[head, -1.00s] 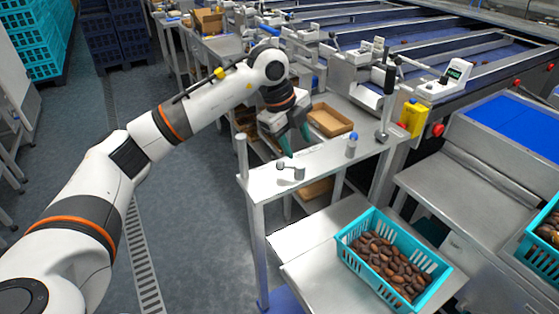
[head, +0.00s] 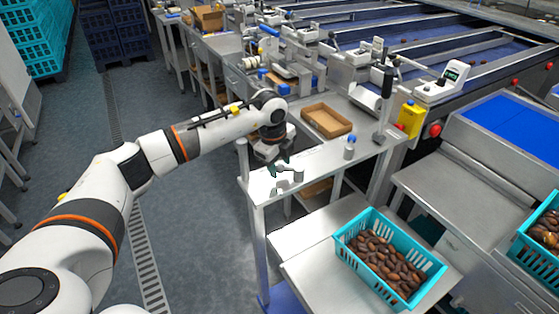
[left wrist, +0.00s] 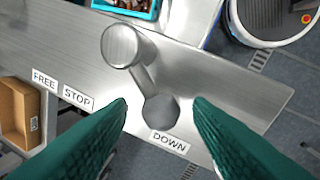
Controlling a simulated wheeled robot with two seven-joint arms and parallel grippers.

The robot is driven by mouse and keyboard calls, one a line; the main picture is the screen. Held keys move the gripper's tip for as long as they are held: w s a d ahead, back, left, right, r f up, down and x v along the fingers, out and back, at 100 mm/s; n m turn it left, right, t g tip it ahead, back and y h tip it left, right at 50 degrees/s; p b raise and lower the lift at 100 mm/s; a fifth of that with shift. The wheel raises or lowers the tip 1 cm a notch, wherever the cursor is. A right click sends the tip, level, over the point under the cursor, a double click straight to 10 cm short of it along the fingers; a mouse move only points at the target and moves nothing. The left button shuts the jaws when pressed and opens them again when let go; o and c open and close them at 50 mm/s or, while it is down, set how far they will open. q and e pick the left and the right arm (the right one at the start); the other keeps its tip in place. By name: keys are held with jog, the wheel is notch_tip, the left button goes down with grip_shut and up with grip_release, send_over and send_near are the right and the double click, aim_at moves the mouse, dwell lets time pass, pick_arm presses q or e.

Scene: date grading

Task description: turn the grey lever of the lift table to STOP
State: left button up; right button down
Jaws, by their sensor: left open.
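The grey lever (left wrist: 144,82) sits on a bare steel top, with a bright round post (left wrist: 122,45) at one end and a dark grey round knob (left wrist: 160,112) at the other. The knob end points at the DOWN label (left wrist: 170,142). The STOP label (left wrist: 77,97) and FREE label (left wrist: 44,79) lie to the left. My left gripper (left wrist: 160,101) is open, its teal fingers on either side of the knob; I cannot tell whether they touch it. In the head view this gripper (head: 281,165) is low over the steel top (head: 258,187), partly hiding the lever. My right gripper is out of view.
A cardboard tray (head: 327,121) and a blue-capped post (head: 349,148) stand behind and right of the lever. A teal crate of dates (head: 347,262) sits on the lower shelf in front. An upright post (head: 242,158) rises at the top's left corner. Open floor lies left.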

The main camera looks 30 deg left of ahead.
pick_arm(q)
jog(key=shift+f, duration=0.2)
jog(key=shift+c, duration=0.4)
jog(key=c, duration=0.9)
